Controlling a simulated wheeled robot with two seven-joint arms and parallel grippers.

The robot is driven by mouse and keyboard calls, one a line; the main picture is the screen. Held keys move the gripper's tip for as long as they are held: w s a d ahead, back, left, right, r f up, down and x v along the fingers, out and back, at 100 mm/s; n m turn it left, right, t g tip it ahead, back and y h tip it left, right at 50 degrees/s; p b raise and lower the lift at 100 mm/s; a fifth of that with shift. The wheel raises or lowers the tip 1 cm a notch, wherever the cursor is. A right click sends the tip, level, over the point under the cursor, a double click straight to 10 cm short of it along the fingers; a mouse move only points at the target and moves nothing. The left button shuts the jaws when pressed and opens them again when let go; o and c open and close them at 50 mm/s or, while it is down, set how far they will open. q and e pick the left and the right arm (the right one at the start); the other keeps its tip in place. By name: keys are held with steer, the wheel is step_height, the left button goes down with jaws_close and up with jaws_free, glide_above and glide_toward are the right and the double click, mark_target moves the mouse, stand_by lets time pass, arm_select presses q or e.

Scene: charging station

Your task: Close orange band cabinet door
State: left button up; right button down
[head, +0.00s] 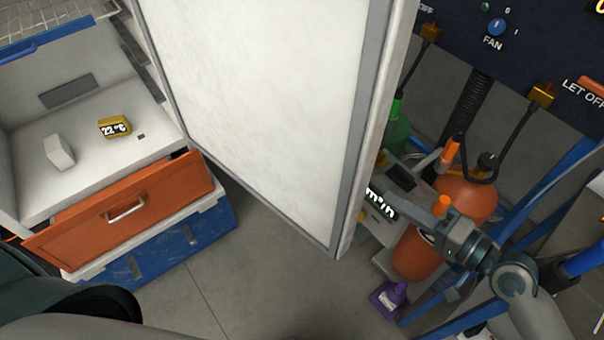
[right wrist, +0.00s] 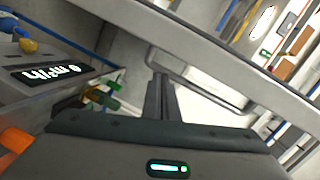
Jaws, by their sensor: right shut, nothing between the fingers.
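The cabinet door (head: 262,95) is a large white panel with a grey border, standing open across the middle of the head view. No orange band shows on the face I see. My right gripper (head: 418,220) is just right of the door's lower free edge, and its fingertips are hard to make out there. In the right wrist view its fingers (right wrist: 160,97) are together and empty, below a pale diagonal panel edge (right wrist: 215,55) that may be the door. I cannot tell whether they touch it. My left gripper is not in view.
Right of the door are orange cylinders (head: 415,252), hoses, a small purple object (head: 388,299) and a blue FAN panel (head: 520,60). Grey floor (head: 250,270) is clear below the door.

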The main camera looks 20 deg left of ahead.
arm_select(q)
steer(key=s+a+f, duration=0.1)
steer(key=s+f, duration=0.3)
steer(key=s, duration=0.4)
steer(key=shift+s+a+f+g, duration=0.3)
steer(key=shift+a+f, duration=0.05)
arm_select(e)
steer(key=w+d+r+m+t, duration=0.2)
steer(key=w+d+r+m, duration=0.1)
steer(key=w+r+m, duration=0.1)
steer(key=shift+w+d+r+y, duration=0.15)
steer(key=shift+w+r+y, duration=0.25)
steer(key=shift+w+r, duration=0.4)
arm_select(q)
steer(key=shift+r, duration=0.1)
arm_select(e)
steer(key=shift+s+r, duration=0.1)
steer(key=p+x, duration=0.5)
steer(key=x, duration=0.5)
arm_select(q)
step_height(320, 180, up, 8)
steer(key=p, duration=0.2)
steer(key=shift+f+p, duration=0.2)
steer(key=shift+p, duration=0.2)
arm_select(e)
steer(key=s, duration=0.2)
steer(key=s+a, duration=0.1)
steer(key=s, duration=0.1)
steer(key=shift+s, duration=0.1)
